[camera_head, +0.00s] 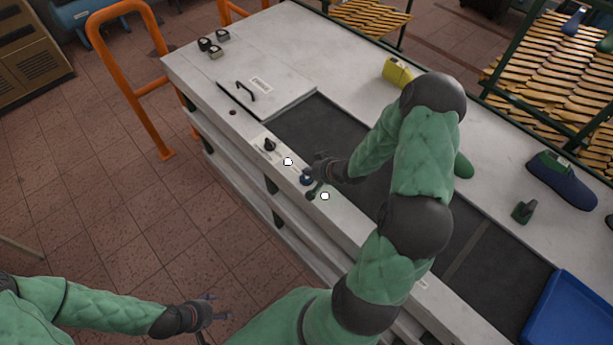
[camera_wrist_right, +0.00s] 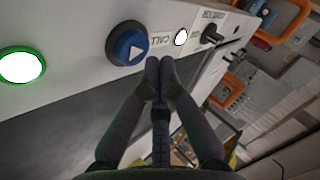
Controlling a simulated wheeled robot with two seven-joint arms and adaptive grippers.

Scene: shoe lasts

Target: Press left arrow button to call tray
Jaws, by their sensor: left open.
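The blue round button (camera_head: 306,179) with a white arrow sits on the near rim of the conveyor table. It also shows in the right wrist view (camera_wrist_right: 128,46), close to printed "CALL" lettering. My right gripper (camera_head: 316,178) is over the rim at the blue button in the head view. In the right wrist view its fingertips (camera_wrist_right: 160,72) are together and empty, just beside the button; whether they touch it I cannot tell. My left gripper (camera_head: 208,318) is open and empty, low over the floor, away from the table.
White lit buttons (camera_head: 287,161) (camera_head: 324,196) flank the blue one; one has a green ring (camera_wrist_right: 22,66). A black knob (camera_head: 269,146) is further along. The dark belt (camera_head: 330,130) lies behind the rim. A blue tray (camera_head: 575,315) stands at the lower right. An orange rail (camera_head: 130,80) stands left.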

